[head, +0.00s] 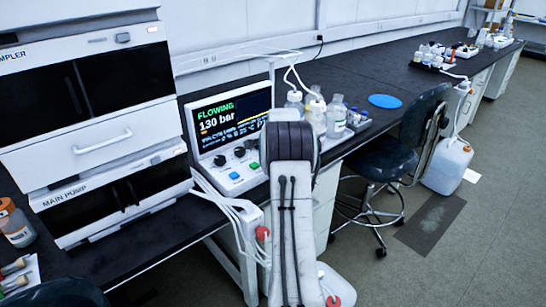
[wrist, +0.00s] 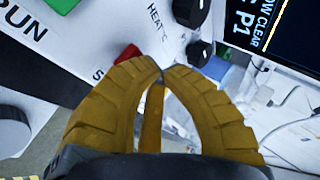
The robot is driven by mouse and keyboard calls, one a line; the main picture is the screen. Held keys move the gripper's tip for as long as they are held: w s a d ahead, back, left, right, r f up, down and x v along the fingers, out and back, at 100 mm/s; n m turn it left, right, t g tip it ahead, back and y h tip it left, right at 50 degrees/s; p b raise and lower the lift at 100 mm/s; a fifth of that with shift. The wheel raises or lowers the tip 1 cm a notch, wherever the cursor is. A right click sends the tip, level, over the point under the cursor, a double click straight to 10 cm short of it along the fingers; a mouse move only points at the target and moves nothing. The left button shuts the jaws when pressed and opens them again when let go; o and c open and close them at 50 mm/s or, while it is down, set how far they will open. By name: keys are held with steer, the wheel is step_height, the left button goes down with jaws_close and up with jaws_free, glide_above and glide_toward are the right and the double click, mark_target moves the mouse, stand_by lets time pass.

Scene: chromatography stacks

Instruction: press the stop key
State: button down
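The control box (head: 215,172) stands on the bench with its screen (head: 231,118) reading "FLOWING" and "130 bar". In the wrist view a red key (wrist: 127,53) sits on the white panel, partly hidden by my left finger. A label starting with "S" shows beside it; the rest is covered. My gripper (wrist: 162,76) has its two yellow fingertips together with nothing between the tips. The tips appear just right of the red key; contact cannot be told. In the head view my arm hides the gripper, and no red key shows.
A blue key (head: 234,176) and a green key (head: 256,165) are on the same panel. Black knobs (wrist: 200,52) stand close to my fingertips. Bottles (head: 336,116) stand right of the box, and a stool (head: 385,160) is beyond my arm.

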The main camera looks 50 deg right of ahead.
steer(key=shift+f+b, duration=0.5)
steer(key=shift+f, duration=0.1)
stand_by(0.7)
steer(key=shift+r, duration=0.15)
stand_by(0.3)
steer(key=shift+r+p, duration=0.6)
steer(key=shift+r, duration=0.25)
steer(key=shift+r+p, duration=1.65)
steer(key=shift+r, duration=0.9)
steer(key=shift+a, duration=0.1)
